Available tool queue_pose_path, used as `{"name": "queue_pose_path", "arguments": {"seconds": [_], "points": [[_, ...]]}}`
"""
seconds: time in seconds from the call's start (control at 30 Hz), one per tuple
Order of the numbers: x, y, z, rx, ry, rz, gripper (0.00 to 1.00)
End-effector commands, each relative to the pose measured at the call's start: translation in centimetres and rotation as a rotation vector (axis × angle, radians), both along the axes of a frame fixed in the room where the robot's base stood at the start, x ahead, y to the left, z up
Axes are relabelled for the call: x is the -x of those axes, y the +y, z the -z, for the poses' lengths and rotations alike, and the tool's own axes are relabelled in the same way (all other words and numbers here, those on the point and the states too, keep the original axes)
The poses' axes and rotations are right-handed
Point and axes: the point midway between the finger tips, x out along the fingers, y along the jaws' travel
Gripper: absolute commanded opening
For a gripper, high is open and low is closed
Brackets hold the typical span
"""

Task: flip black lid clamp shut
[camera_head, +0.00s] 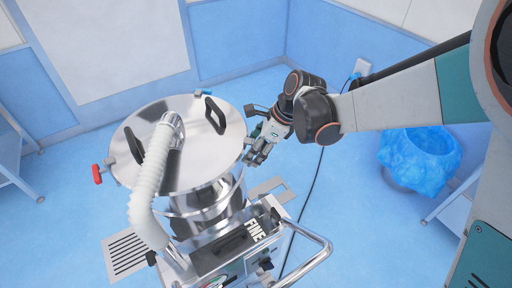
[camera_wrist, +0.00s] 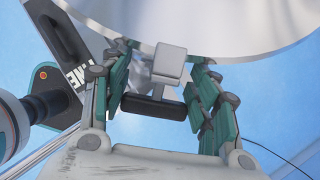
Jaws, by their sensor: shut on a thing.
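The black lid clamp (camera_wrist: 153,107) shows in the wrist view as a dark bar below a metal bracket (camera_wrist: 170,66) at the lid's rim. My gripper (camera_wrist: 157,88) has its teal-padded fingers on either side of the clamp and is shut on it. In the head view my gripper (camera_head: 257,153) is at the right edge of the round silver lid (camera_head: 190,160), pointing down. There the black clamp is hidden by or blends with my gripper. The lid sits on a steel drum (camera_head: 208,205).
A red clamp (camera_head: 97,174) and a blue clamp (camera_head: 204,93) sit on the rim. The lid carries two black handles and a white hose (camera_head: 147,185). A metal push bar (camera_head: 318,250) stands in front. A blue-lined bin (camera_head: 420,155) stands at right.

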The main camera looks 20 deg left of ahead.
Motion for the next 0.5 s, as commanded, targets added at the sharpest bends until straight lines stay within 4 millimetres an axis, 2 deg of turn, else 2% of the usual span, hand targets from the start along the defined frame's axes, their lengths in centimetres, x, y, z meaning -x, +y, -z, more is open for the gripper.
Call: {"name": "queue_pose_path", "arguments": {"seconds": [0.17, 0.2, 0.27, 0.5], "points": [[0.10, -0.04, 0.14, 0.001, 0.002, 0.000, 0.12], [0.10, -0.04, 0.14, 0.001, 0.002, 0.000, 0.62], [0.10, -0.04, 0.13, 0.001, 0.002, 0.000, 0.76], [0.06, -0.02, 0.08, 0.000, 0.001, 0.000, 0.77]]}}
